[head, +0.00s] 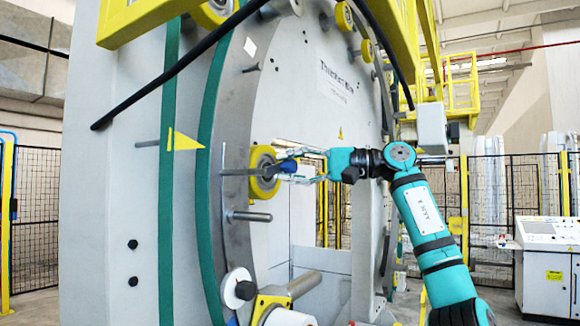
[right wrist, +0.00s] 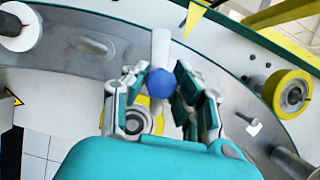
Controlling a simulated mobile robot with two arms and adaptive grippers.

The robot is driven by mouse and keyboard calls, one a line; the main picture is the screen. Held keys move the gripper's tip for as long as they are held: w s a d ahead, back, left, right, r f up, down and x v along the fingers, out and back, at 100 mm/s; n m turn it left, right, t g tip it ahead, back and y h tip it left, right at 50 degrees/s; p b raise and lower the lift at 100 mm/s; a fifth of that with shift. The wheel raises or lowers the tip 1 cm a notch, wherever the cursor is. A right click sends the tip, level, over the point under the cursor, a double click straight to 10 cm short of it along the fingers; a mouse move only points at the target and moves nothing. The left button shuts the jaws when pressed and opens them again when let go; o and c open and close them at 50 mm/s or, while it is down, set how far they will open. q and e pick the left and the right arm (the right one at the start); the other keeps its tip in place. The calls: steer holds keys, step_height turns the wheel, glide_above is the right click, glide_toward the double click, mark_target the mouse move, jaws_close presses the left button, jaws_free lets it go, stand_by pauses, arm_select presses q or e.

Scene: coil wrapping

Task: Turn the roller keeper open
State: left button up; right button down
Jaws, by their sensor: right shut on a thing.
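The roller keeper shows as a blue knob (head: 288,166) in front of a yellow roller (head: 262,187) on the ring of the big machine. My right gripper (head: 298,167) reaches in from the right and is shut on the knob. In the right wrist view the round blue knob (right wrist: 160,83) sits between the fingers of my right gripper (right wrist: 162,92). Part of the yellow-rimmed roller (right wrist: 157,122) shows behind the fingers. My left gripper is not in view.
A metal pin (head: 249,216) sticks out below the roller, and a white roller on a yellow bracket (head: 285,292) is lower down. A yellow pointer (head: 185,141) is on the left. A black bar (head: 180,66) crosses above. A control console (head: 548,262) stands at far right.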

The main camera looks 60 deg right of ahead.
steer(key=shift+r+n, duration=0.15)
steer(key=shift+n, duration=0.25)
steer(key=c, duration=1.1)
jaws_free()
steer(key=shift+o, duration=0.2)
steer(key=shift+r, duration=0.1)
